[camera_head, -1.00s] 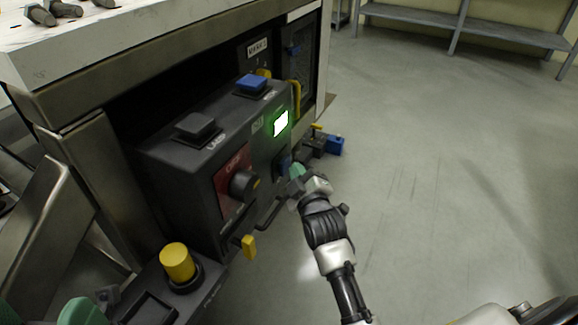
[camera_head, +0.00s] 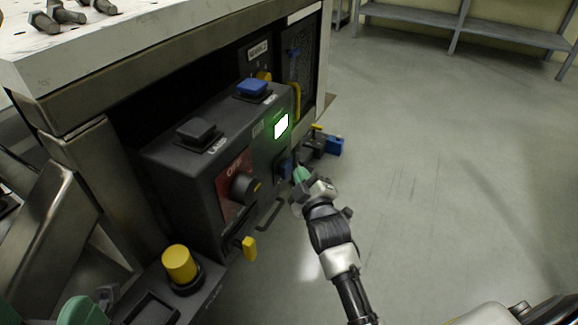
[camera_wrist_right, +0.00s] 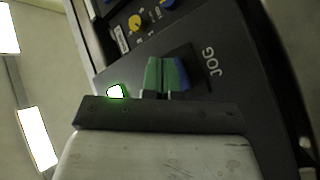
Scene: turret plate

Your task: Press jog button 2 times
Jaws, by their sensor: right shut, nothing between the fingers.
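The jog button is blue (camera_head: 285,168) and sits low on the front face of the dark control box (camera_head: 180,180). In the right wrist view the blue button (camera_wrist_right: 182,76) shows beside the white JOG label, partly hidden behind my fingers. My right gripper (camera_head: 301,176) is shut and empty, with its green fingertips (camera_wrist_right: 163,76) in front of the button. In the head view a small gap seems to lie between tips and button. Part of my left gripper, a green fingertip (camera_head: 82,311), shows at the lower left edge; its opening cannot be judged.
A lit display with a green glow (camera_head: 281,126) sits above the button. The box also bears a black knob (camera_head: 243,187) on a red plate, a blue top button (camera_head: 251,87) and a grey one (camera_head: 197,130). A yellow button (camera_head: 179,264) stands nearer.

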